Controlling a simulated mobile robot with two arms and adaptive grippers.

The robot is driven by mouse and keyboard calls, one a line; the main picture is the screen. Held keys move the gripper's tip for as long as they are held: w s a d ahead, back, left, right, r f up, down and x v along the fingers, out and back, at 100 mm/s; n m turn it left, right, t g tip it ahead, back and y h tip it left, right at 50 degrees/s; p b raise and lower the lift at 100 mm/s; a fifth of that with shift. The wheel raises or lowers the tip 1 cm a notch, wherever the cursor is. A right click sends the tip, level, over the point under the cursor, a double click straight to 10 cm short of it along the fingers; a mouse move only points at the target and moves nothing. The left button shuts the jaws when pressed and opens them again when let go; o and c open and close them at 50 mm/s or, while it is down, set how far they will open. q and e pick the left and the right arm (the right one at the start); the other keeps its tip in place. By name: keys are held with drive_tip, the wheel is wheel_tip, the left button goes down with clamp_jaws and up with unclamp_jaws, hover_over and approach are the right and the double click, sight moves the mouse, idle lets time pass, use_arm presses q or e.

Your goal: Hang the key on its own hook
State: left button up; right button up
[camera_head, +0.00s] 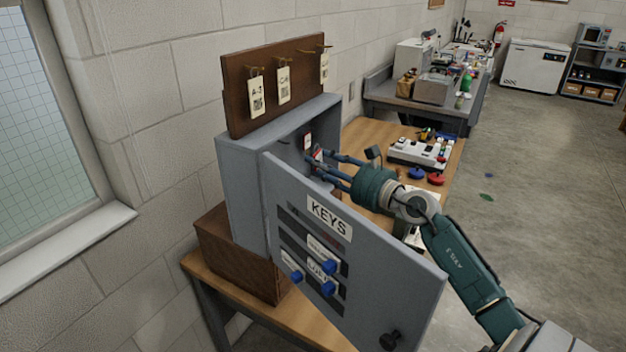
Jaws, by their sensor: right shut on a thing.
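The grey key cabinet (232,185) stands on a brown box with its door (375,275), marked KEYS, swung open toward me. My right gripper (317,160) reaches in at the cabinet opening from the right. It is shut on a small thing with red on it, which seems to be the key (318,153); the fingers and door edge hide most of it. A small white and red tag (307,140) shows just above, inside the cabinet. The hooks inside are mostly hidden, so I cannot tell whether the key touches one. My left gripper is not in view.
A brown board (240,75) above the cabinet carries hooks with cream tags, such as A-3 (256,95). The open door stands close below my right gripper. A wooden table (365,135) behind holds a white device (418,153) and red and blue pieces.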

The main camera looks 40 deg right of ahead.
drive_tip(key=shift+w+a, duration=0.2)
drive_tip(key=shift+w, duration=0.45)
drive_tip(key=shift+w+a+f+p, duration=0.1)
drive_tip(key=shift+w+a+p, duration=0.25)
drive_tip(key=shift+w, duration=0.75)
drive_tip(key=shift+w+a+f+p, duration=0.1)
drive_tip(key=shift+w+a, duration=0.5)
drive_tip(key=shift+w, duration=0.45)
drive_tip(key=shift+w+a+f+p, duration=0.1)
drive_tip(key=shift+w+a+p, duration=0.25)
drive_tip(key=shift+w, duration=0.75)
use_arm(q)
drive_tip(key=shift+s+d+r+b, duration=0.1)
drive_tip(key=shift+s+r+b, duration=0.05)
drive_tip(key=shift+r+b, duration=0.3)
use_arm(e)
drive_tip(key=shift+w+a+f, duration=0.3)
drive_tip(key=shift+w+f, duration=0.05)
drive_tip(key=shift+w, duration=0.25)
drive_tip(key=o, duration=1)
drive_tip(key=shift+o, duration=0.2)
